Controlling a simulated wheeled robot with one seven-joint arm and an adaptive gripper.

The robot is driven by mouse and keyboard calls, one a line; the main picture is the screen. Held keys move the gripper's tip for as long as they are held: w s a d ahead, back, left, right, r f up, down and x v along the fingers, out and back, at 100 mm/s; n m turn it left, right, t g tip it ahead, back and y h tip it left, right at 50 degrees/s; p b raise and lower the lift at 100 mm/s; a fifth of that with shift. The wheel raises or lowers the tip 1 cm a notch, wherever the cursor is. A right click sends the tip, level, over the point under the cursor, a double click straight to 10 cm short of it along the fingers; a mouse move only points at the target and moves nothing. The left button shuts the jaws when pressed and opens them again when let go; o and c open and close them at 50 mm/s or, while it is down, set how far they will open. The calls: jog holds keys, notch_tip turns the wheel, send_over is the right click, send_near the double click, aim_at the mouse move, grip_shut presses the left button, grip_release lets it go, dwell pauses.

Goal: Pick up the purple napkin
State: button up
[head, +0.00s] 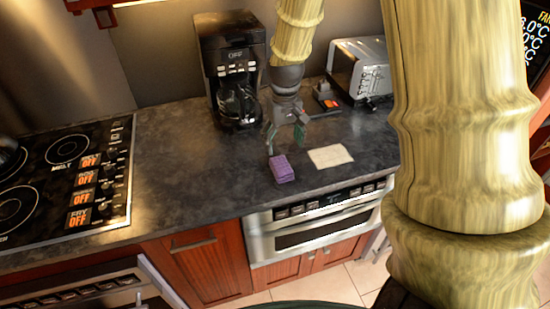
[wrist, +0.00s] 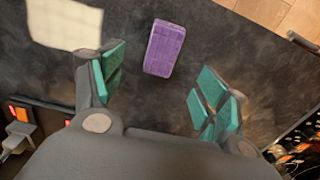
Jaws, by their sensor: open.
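The purple napkin (head: 281,169) is a small folded block lying on the dark countertop near its front edge, above the microwave drawer. In the wrist view the purple napkin (wrist: 165,48) lies ahead of my gripper, between the lines of the two fingers and apart from them. My gripper (head: 285,132) is above the counter, just behind the napkin in the head view. In the wrist view my gripper (wrist: 155,95) has its teal-padded fingers spread wide with nothing between them.
A cream cloth (head: 330,156) lies right of the napkin. A coffee maker (head: 232,70) and a toaster (head: 360,70) stand at the back. A cooktop (head: 65,175) is at left. The microwave drawer (head: 318,221) is shut under the counter (head: 190,180). Counter left of the napkin is clear.

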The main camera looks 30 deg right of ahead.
aim_at(282, 165)
jog(key=shift+w+f, duration=0.1)
jog(key=shift+w, duration=0.05)
jog(key=shift+a+f, duration=0.1)
jog(key=shift+f, duration=0.2)
jog(key=f+p, duration=0.1)
jog(key=f, duration=0.3)
jog(key=shift+d, duration=0.2)
jog(key=shift+s+f, duration=0.15)
jog(key=shift+s, duration=0.1)
jog(key=shift+a+f+p, duration=0.2)
jog(key=shift+f+p, duration=0.4)
jog(key=shift+f, duration=0.15)
jog(key=shift+a+f+p, duration=0.15)
jog(key=shift+f+p, duration=0.4)
jog(key=shift+f, duration=1.3)
jog(key=c, duration=1)
